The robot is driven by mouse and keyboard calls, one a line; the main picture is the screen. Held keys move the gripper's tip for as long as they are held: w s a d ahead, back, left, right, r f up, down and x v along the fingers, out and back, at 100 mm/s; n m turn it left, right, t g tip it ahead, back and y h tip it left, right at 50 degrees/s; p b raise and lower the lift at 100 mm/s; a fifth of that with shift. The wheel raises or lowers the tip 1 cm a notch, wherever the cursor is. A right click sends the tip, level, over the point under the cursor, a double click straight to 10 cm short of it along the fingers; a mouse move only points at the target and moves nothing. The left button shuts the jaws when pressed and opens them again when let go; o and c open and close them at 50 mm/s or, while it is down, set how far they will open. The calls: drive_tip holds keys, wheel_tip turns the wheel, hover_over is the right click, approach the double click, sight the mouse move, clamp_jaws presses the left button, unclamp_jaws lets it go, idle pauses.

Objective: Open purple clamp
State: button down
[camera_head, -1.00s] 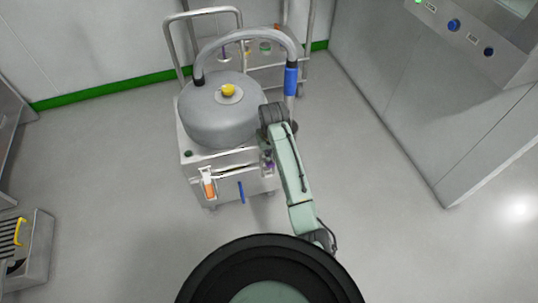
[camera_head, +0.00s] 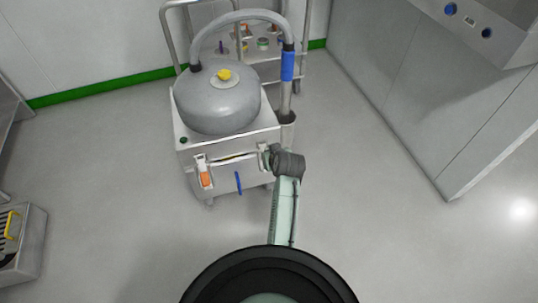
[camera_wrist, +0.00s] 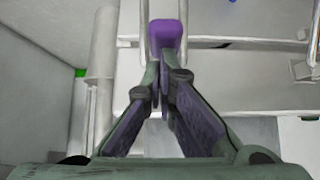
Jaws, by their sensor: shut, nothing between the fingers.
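The purple clamp (camera_wrist: 166,33) is at the top middle of the wrist view, as a purple handle between two thin metal rods on a pale metal face. My gripper (camera_wrist: 162,65) is shut and empty, its fingertips pointing at the lower edge of the purple handle. I cannot tell whether they touch it. In the head view my arm reaches the front right corner of the steel cart (camera_head: 228,158), and the purple clamp is hidden there behind my wrist.
A grey domed vessel (camera_head: 215,108) with a yellow knob (camera_head: 224,75) sits on the cart. An orange-handled clamp (camera_head: 206,180) and a blue handle (camera_head: 239,183) are on the cart's front. A steel cabinet (camera_head: 430,110) stands right. Floor between is clear.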

drive_tip(key=shift+s+f+t+b, duration=0.25)
drive_tip(key=shift+f+t+b, duration=0.15)
drive_tip(key=shift+f+t, duration=0.15)
drive_tip(key=shift+s+d+f, duration=0.1)
drive_tip(key=shift+s+f, duration=0.1)
drive_tip(key=shift+f, duration=0.35)
drive_tip(key=shift+f, duration=0.15)
